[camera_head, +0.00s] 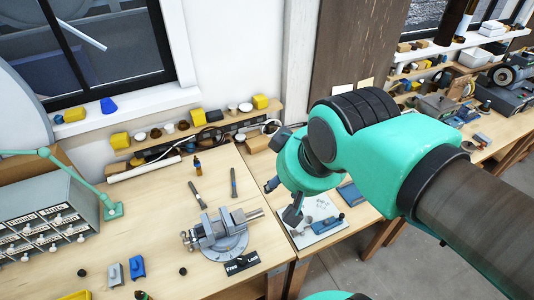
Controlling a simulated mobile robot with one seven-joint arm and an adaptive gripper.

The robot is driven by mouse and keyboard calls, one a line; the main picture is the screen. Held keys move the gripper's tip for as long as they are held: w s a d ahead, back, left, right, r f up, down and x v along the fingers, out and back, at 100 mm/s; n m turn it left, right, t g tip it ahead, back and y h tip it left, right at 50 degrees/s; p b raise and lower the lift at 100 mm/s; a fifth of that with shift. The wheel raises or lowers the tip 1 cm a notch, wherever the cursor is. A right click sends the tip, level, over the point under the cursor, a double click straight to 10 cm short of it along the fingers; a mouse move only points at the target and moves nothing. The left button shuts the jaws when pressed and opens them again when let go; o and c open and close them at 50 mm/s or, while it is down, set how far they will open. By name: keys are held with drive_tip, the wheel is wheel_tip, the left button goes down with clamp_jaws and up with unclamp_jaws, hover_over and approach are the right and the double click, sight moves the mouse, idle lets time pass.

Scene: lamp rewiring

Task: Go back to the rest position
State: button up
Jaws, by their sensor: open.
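My teal and black arm reaches in from the right. My gripper (292,213) hangs at its end, over the right side of the wooden workbench (166,225), in front of a white sheet (325,212) with small parts on it. It looks open, and I see nothing held in it. The fingertips are small and partly hidden by the wrist, so their height above the bench is hard to tell.
A grey vise (222,232) stands left of my gripper, with a black label plate (242,262) before it. Two tools lie behind it. A drawer cabinet (45,215) with a teal lamp arm (75,175) is at left. Shelves line the wall.

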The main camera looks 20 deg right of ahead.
wheel_tip(320, 180, down, 15)
drive_tip(key=b, duration=1.4)
drive_tip(key=shift+r, duration=0.2)
